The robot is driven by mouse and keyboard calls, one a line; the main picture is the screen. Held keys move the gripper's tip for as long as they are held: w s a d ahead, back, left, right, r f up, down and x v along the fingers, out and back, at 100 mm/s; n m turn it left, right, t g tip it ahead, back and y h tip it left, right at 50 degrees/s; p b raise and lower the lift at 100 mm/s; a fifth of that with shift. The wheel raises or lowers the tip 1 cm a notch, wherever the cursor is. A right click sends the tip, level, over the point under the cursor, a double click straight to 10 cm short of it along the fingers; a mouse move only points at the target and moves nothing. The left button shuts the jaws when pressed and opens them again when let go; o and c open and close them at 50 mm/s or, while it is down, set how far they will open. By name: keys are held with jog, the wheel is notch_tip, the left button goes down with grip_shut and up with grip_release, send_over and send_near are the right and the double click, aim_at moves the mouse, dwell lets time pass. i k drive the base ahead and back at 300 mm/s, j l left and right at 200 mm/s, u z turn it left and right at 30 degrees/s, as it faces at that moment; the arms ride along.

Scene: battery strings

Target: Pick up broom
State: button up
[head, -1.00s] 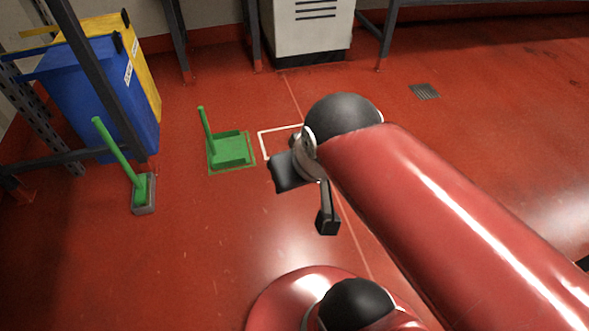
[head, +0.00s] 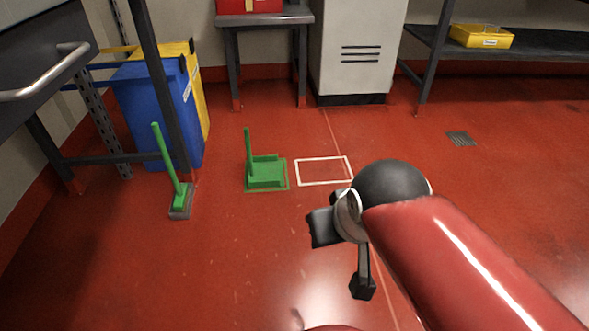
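The broom (head: 165,158) has a green handle and a green block with a grey brush foot. It stands on the red floor at the left, its handle tilted to the left, in front of the blue bin. A green dustpan (head: 266,174) with an upright green handle sits on the floor to the right of the broom, inside a green outline. My gripper (head: 343,257) is right of centre, well apart from both. Its two dark fingers are spread, with nothing seen between them.
A blue bin (head: 157,112) and a yellow bin (head: 197,95) stand behind the broom, with a dark bench leg (head: 163,85) close by. A white floor outline (head: 324,184) is empty. A grey cabinet (head: 355,55) stands at the back. The floor between gripper and broom is clear.

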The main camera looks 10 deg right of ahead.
aim_at(182, 197)
jog(key=i+j+u, duration=0.1)
jog(key=i+u, duration=0.35)
jog(key=i, duration=0.15)
jog(key=i+l+u, duration=0.1)
jog(key=i+u, duration=0.4)
jog(key=i, duration=0.05)
